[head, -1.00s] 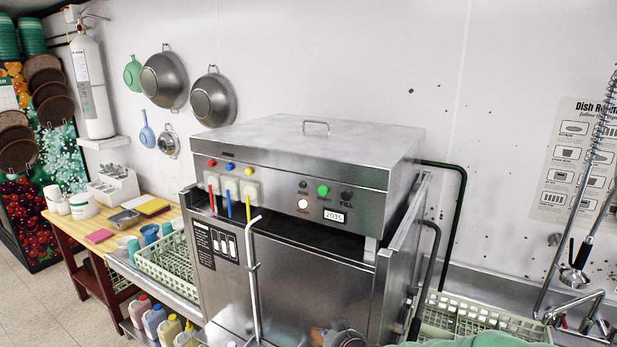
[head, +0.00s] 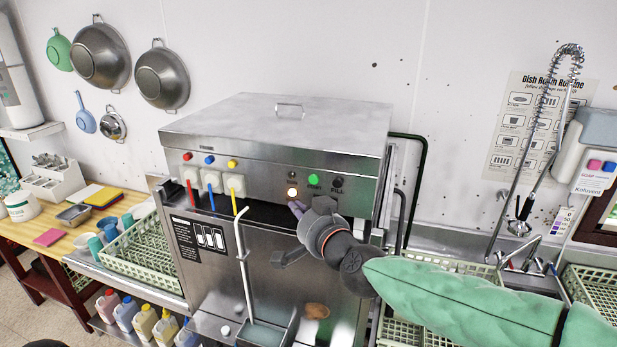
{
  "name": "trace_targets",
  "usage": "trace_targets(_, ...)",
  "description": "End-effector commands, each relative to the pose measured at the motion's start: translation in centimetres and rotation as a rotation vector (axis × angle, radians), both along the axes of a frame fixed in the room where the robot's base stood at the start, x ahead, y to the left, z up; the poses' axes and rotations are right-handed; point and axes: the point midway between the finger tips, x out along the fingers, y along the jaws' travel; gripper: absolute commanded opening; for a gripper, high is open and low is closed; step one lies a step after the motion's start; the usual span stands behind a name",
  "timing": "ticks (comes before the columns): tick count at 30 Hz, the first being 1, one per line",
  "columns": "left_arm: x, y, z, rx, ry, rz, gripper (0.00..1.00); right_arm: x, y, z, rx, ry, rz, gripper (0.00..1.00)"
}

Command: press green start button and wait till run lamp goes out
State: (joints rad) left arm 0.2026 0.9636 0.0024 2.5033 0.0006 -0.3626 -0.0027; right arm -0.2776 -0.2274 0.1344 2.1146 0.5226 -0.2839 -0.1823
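The green start button (head: 313,180) is on the front panel of the steel dish machine (head: 275,130). Left of it, a small dark round lamp (head: 292,177) is unlit, and below that a lamp (head: 292,193) glows warm white. Their labels are too small to read surely. My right gripper (head: 297,208) is in front of the panel, its fingertips close together, just below the glowing lamp and lower left of the green button. It does not cover the button; whether it touches the panel I cannot tell. My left gripper is not in view.
A black FILL knob (head: 338,183) is right of the green button. Red, blue and yellow knobs (head: 209,161) are at the panel's left. A pale bent pipe (head: 243,265) stands before the machine's front. Green racks (head: 150,250) stand to the left; a spray hose (head: 530,130) hangs right.

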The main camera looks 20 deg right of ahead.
Motion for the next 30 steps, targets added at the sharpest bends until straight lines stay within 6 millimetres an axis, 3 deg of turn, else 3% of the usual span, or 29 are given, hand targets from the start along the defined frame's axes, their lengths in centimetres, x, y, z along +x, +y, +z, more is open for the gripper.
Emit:
trace_targets(11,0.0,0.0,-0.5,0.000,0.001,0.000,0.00,0.4,-0.2,-0.2,0.000,0.001,0.000,0.00)
trace_targets(30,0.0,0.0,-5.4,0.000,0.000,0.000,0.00,6.3,-4.2,-0.4,-0.001,0.001,0.000,0.00)
